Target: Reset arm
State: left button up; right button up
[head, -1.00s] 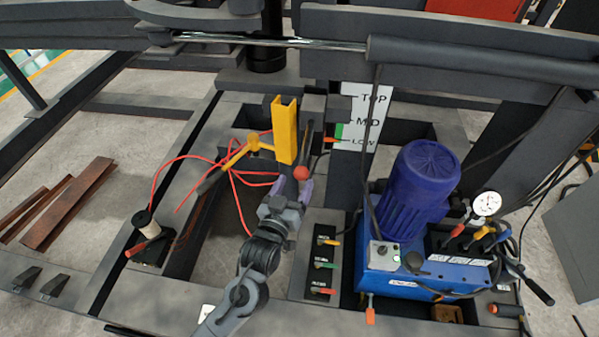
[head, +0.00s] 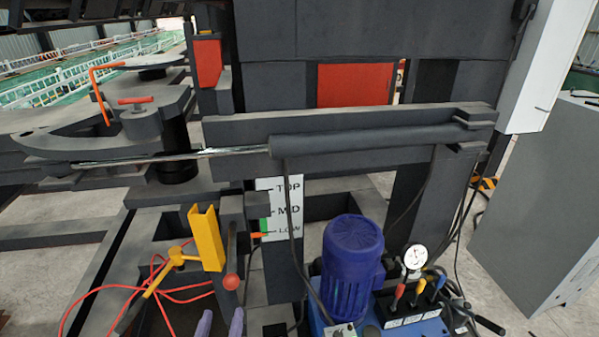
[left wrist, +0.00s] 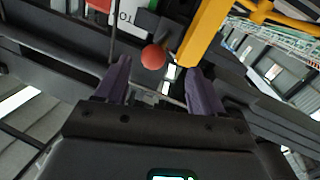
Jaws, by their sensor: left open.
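My left gripper (head: 220,324) shows only as two purple fingertips at the bottom edge of the head view; the rest of the arm is out of frame. Its fingers are apart with nothing between them, and it also shows in the left wrist view (left wrist: 160,88). A lever with a red ball knob (head: 231,282) stands just beyond the fingertips, apart from them. In the left wrist view the red knob (left wrist: 153,57) appears ahead of the gap between the fingers. My right gripper is in neither view.
A yellow channel post (head: 207,238) stands beside the lever, with red cords (head: 103,290) to its left. A blue motor (head: 353,255) and a gauge (head: 416,257) are at the right. A TOP/MID/LOW scale (head: 285,205) is behind. A dark cylinder (head: 350,140) crosses above.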

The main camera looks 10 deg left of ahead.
pick_arm(q)
jog(key=s+f+m+g+h, duration=0.1)
jog(key=s+f+m+g, duration=0.1)
jog(key=s+f+g, duration=0.45)
jog(key=s+f+m+g+h, duration=0.1)
jog(key=s+f+m+g, duration=0.15)
jog(key=s, duration=0.75)
jog(key=s+f+m+g, duration=0.1)
jog(key=s+f+g, duration=0.35)
jog(key=s, duration=0.35)
notch_tip(320, 180, up, 36)
jog(key=p, duration=3.5)
jog(key=shift+w+d, duration=0.35)
jog(key=shift+w, duration=0.05)
jog(key=shift+f, duration=0.1)
